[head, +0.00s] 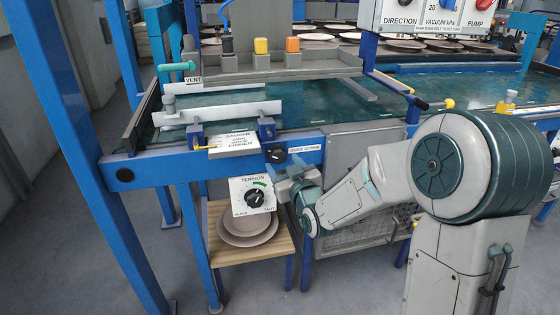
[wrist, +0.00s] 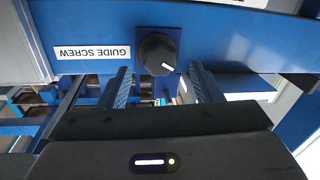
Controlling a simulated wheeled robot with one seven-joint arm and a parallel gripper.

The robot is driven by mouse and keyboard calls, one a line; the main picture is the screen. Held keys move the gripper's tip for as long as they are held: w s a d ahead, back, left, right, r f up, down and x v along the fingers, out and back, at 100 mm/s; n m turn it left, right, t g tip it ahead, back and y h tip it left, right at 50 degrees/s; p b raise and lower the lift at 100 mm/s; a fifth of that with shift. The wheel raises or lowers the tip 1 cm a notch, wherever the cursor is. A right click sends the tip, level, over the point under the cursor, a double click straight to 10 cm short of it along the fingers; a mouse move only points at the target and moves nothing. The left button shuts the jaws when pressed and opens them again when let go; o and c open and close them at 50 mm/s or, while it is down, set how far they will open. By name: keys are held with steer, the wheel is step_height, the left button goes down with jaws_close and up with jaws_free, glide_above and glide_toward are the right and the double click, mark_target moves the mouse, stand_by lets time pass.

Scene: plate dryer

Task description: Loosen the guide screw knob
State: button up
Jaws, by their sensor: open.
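The guide screw knob (wrist: 158,54) is a round black knob with a white pointer mark on the blue frame beam. In the wrist view it sits beside a white "GUIDE SCREW" label (wrist: 92,52), which appears upside down. My gripper (wrist: 158,82) is open, its two ribbed fingers apart, one on each side of the knob's line. The fingertips look close to the knob, but I cannot tell whether they reach around it. In the head view the knob (head: 277,156) shows dark on the beam, just above my gripper (head: 284,176).
A white tension dial box (head: 253,196) hangs just left of and below my gripper. Plates (head: 246,239) lie on a wooden shelf (head: 228,269) beneath. A hinged label plate (head: 232,145) juts out left of the knob. A wire-mesh guard (head: 350,240) is at right.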

mark_target(279, 158)
steer(key=shift+x, duration=1.7)
steer(key=c, duration=1)
